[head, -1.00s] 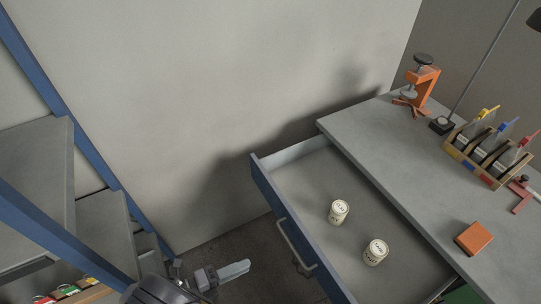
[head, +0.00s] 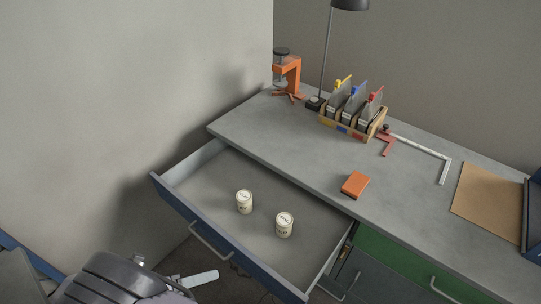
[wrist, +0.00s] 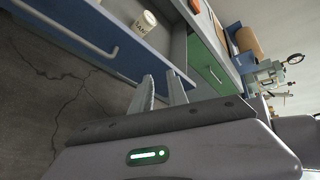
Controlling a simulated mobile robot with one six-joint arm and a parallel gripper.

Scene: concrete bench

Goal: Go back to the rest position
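My gripper (wrist: 160,78) is empty in the wrist view, with its two pale fingers apart. In the head view my gripper (head: 207,277) is low at the left, in front of the open drawer (head: 190,180) and outside it, over the dark floor. Two white labelled cans, a left one (head: 244,202) and a right one (head: 285,225), stand upright in the drawer. One can (wrist: 145,22) also shows in the wrist view, beyond the blue drawer front (wrist: 130,50).
The bench top (head: 240,125) holds an orange clamp (head: 290,75), a lamp (head: 329,50), a wooden rack (head: 350,125), an orange box (head: 355,184), a metal square (head: 425,150) and a brown board (head: 490,195). The drawer sticks out towards my arm.

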